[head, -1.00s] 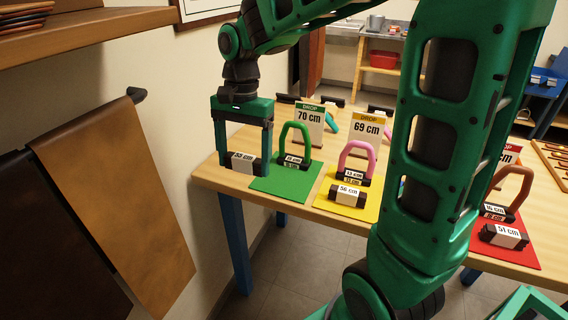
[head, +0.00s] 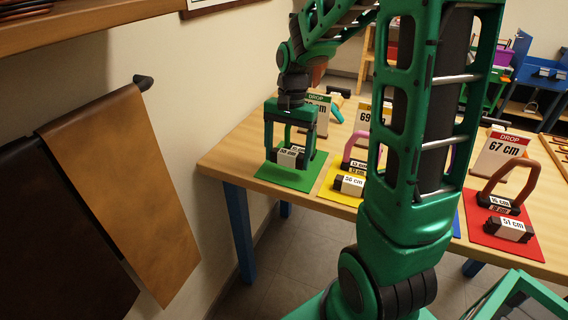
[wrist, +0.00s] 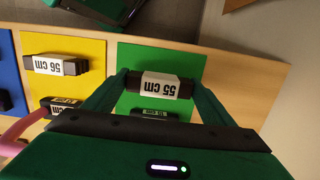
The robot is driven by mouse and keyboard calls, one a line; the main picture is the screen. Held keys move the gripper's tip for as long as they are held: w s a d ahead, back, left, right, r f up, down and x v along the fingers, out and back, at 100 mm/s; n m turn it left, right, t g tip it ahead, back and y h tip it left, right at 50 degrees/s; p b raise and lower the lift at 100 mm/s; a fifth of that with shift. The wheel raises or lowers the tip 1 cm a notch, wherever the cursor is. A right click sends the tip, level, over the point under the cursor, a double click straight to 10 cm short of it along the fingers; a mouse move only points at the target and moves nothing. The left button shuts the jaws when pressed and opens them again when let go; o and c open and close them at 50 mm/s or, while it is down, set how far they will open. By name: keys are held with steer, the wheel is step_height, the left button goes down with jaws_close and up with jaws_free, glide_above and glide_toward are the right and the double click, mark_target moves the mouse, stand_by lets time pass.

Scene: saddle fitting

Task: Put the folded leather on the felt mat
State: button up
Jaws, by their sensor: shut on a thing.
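The folded leather (head: 288,153) is a dark roll with a white band reading 55 cm in the wrist view. My gripper (head: 290,160) is shut on it, one finger at each end; the wrist view also shows the folded leather (wrist: 160,85) between the fingers. It is over the green felt mat (head: 290,180), in front of a smaller labelled piece with a green loop. The green mat (wrist: 160,58) shows around it in the wrist view. I cannot tell whether the leather touches the mat or hangs just above it.
A yellow mat (head: 328,191) to the right bears a 56 cm roll (head: 349,184) and a pink loop. A red mat (head: 482,226) bears a 51 cm roll (head: 509,228) and a brown loop. Drop signs stand behind. Leather sheets (head: 120,190) hang on the left wall.

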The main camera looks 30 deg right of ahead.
mark_target(287, 165)
steer(key=shift+f, duration=1.55)
steer(key=o, duration=1.2)
steer(key=shift+f, duration=0.1)
steer(key=shift+o, duration=0.2)
steer(key=r, duration=0.8)
steer(key=d+r, duration=0.1)
steer(key=r, duration=0.3)
steer(key=shift+w+d+r, duration=0.1)
steer(key=shift+w, duration=0.25)
steer(key=s+d+f+n, duration=0.1)
steer(key=s+f+n, duration=0.1)
steer(key=s, duration=1)
steer(key=s+d+f+n+h, duration=0.1)
steer(key=s+f+n, duration=0.2)
steer(key=s, duration=0.8)
steer(key=shift+s+d+t, duration=0.35)
steer(key=shift+s+t, duration=0.05)
